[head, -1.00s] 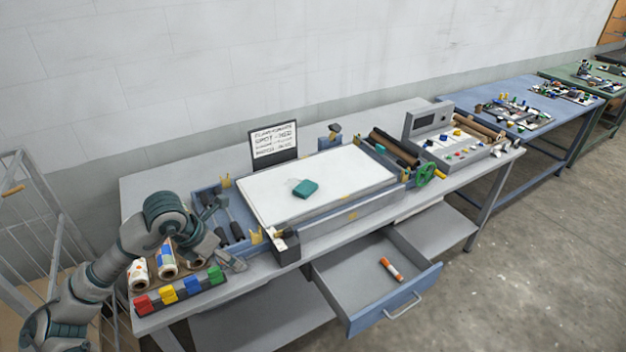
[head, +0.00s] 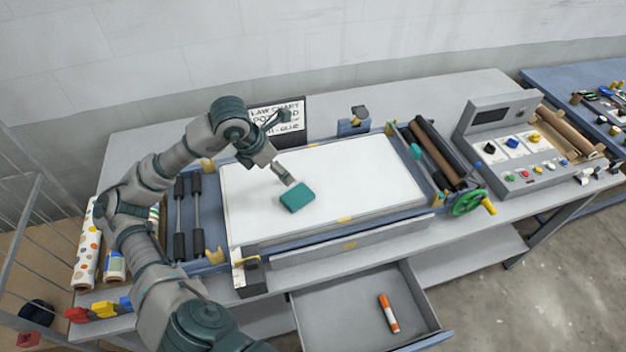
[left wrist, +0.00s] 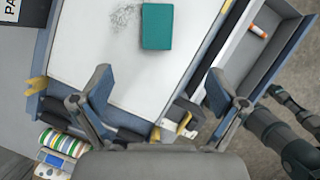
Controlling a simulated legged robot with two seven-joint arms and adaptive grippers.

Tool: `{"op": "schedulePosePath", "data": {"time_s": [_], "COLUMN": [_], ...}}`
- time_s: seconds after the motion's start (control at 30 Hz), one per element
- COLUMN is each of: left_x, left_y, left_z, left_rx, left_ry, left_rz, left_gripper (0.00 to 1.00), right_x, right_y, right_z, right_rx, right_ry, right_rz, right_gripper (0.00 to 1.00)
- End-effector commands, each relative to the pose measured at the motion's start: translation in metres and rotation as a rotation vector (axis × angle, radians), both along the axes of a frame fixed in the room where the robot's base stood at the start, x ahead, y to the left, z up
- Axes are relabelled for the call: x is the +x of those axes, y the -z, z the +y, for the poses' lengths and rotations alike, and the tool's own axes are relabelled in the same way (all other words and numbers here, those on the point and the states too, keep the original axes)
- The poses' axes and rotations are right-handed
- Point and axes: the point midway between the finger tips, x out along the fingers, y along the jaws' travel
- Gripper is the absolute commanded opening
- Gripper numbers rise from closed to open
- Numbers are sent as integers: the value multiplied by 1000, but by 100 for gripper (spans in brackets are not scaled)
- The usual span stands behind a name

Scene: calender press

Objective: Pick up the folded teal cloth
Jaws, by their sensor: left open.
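The folded teal cloth (head: 297,196) lies on the white sheet (head: 370,180) of the press bed, left of the bed's middle. It also shows in the left wrist view (left wrist: 157,27), near the top and beyond the fingertips, beside a grey scribble on the sheet. My left gripper (head: 285,178) is just behind the cloth in the head view, and the cloth's near side is unobstructed. In the left wrist view the gripper's two fingers (left wrist: 160,85) are spread wide with nothing between them. My right gripper does not show.
An open drawer (head: 345,318) with an orange marker (head: 388,312) juts out below the bed. A sign (head: 280,122) stands behind the bed. Rollers, a green handwheel (head: 467,203) and a control box (head: 505,140) stand to the right. Patterned rolls (head: 88,245) lie at the left.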

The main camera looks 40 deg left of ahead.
Motion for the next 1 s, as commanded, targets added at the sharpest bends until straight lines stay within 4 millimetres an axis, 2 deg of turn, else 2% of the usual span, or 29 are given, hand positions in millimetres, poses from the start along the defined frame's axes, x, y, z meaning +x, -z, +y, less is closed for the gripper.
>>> {"op": "schedulePosePath", "data": {"time_s": [0.27, 0.5, 0.8, 0.9, 1.0], "left_x": [22, 43, 52, 58, 65], "left_y": [54, 100, 124, 140, 154], "left_z": [-3, -7, -11, -11, -11], "left_rx": [-7, -8, -4, -5, -6], "left_ry": [2, 1, 0, 1, 0], "left_rz": [11, 9, 8, 9, 7], "left_gripper": [97, 97, 97, 97, 97], "right_x": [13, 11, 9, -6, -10], "right_y": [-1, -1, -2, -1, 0], "right_z": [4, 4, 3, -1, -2], "right_rx": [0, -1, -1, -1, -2], "right_ry": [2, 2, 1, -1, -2], "right_rz": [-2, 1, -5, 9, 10], "right_gripper": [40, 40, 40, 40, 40]}}
